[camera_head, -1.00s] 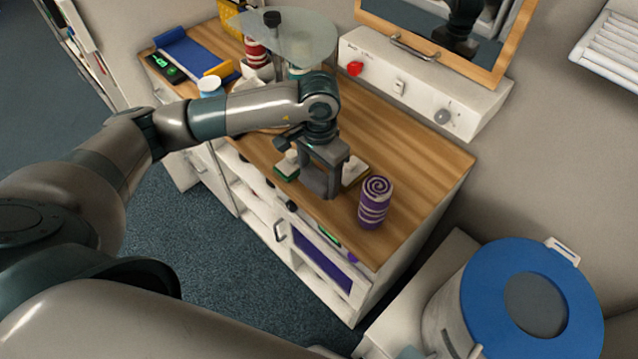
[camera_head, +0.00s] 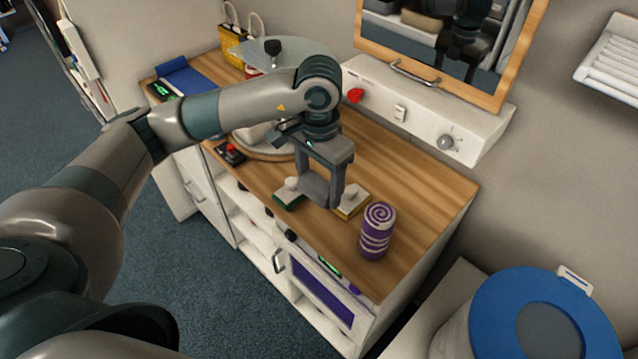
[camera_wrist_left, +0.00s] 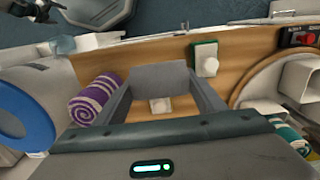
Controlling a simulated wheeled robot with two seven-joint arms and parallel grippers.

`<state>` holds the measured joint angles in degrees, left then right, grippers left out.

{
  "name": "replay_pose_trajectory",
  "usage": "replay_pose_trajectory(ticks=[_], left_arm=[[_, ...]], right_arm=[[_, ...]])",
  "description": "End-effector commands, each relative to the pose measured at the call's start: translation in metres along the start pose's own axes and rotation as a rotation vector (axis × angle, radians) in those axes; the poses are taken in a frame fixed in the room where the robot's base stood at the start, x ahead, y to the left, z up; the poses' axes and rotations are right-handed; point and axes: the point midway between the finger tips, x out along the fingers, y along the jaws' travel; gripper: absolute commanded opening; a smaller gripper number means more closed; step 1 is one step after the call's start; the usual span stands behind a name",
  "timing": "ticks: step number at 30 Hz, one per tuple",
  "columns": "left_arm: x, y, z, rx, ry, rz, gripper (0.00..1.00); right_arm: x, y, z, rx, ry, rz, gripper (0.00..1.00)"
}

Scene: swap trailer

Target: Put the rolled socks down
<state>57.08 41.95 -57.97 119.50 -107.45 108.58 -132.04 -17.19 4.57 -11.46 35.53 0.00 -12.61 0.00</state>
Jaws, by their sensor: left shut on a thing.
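The rolled socks (camera_head: 377,231), purple with white stripes and a spiral end, stand upright on the wooden counter (camera_head: 420,172). They also show at the left of the left wrist view (camera_wrist_left: 96,98), outside the fingers. My left gripper (camera_head: 323,187) is above the counter, to the left of the socks and apart from them. Its jaws are shut on a plain grey block (camera_wrist_left: 160,76) that spans between the fingers; I cannot tell what it is.
A blue-lidded bin (camera_head: 500,310) stands at the lower right. The counter behind the socks is clear.

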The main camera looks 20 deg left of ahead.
Motion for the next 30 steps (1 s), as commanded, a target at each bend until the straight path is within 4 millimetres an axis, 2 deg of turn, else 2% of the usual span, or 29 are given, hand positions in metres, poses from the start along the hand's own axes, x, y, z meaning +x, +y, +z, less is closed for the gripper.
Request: replay_pose_trajectory(ticks=[14, 30], left_arm=[[-0.001, 0.003, 0.003, -0.021, 0.001, 0.001, 0.39], [-0.019, 0.030, 0.043, -0.316, 0.002, 0.000, 0.39]], right_arm=[[0.001, 0.000, 0.000, 0.000, 0.000, 0.000, 0.82], [0.005, 0.000, 0.000, 0.000, 0.000, 0.000, 0.82]])
